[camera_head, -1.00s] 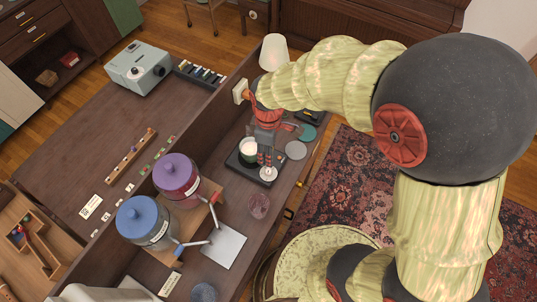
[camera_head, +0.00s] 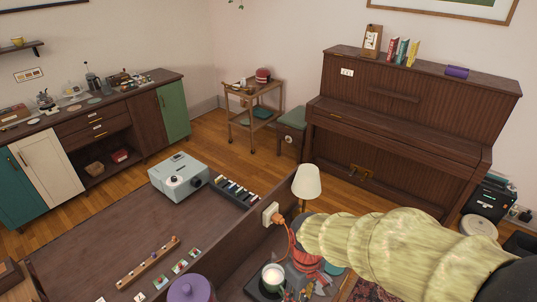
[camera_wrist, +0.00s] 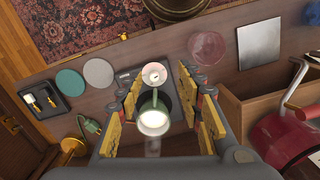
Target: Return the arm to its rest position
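A projector (camera_head: 179,178) sits on the lower brown surface. A purple-lidded jar (camera_head: 191,288) is at the bottom. Discs (camera_wrist: 98,73) and a metal plate (camera_wrist: 260,43) lie around the gripper.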

